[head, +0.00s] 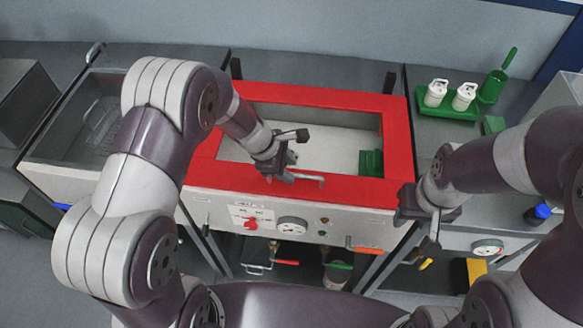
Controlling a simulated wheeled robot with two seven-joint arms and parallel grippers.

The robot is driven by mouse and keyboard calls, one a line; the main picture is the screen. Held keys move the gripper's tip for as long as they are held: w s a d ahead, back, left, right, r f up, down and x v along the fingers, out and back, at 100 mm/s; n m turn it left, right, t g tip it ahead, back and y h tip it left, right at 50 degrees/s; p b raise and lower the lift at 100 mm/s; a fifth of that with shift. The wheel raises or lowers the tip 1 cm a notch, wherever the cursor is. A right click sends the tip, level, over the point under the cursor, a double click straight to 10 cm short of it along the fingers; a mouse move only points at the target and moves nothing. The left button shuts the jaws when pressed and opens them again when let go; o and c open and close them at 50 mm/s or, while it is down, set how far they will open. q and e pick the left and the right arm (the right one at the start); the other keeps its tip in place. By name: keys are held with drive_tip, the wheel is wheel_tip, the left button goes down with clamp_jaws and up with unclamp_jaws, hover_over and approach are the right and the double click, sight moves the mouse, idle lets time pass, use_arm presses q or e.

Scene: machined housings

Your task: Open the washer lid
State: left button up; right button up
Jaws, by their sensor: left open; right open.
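The washer (210,208) stands in the middle, with a light front panel. Its lid (310,95) is a red frame around a large window, and it appears to lie shut. A small bar handle (308,177) sits at the lid's front edge. My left gripper (291,157) is open and empty over the front part of the window, close beside the handle's left end; I cannot tell if it touches. My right gripper (428,228) is open and empty near the washer's front right corner, apart from the handle. The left arm hides the lid's left edge in part.
A green tray (450,113) with two white pots (464,97) and a green scoop holder (493,86) stands on the right counter. A sink-like basin (75,130) with a wire basket is at left. The front panel carries a dial (292,226) and a red knob (250,223).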

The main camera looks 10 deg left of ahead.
sight(294, 174)
use_arm(q)
drive_tip(key=shift+x, duration=1.25)
drive_tip(key=shift+w+f, duration=0.2)
drive_tip(key=shift+w, duration=0.05)
drive_tip(key=shift+s, duration=0.15)
drive_tip(key=shift+c, duration=1)
clamp_jaws()
drive_tip(key=w+r+p, duration=0.5)
drive_tip(key=r+p, duration=0.4)
drive_tip(key=r, duration=0.2)
drive_tip(key=w+r+p, duration=0.6)
drive_tip(key=r+p, duration=0.3)
drive_tip(key=r, duration=0.2)
drive_tip(key=shift+r, duration=0.25)
drive_tip(key=shift+a, duration=0.1)
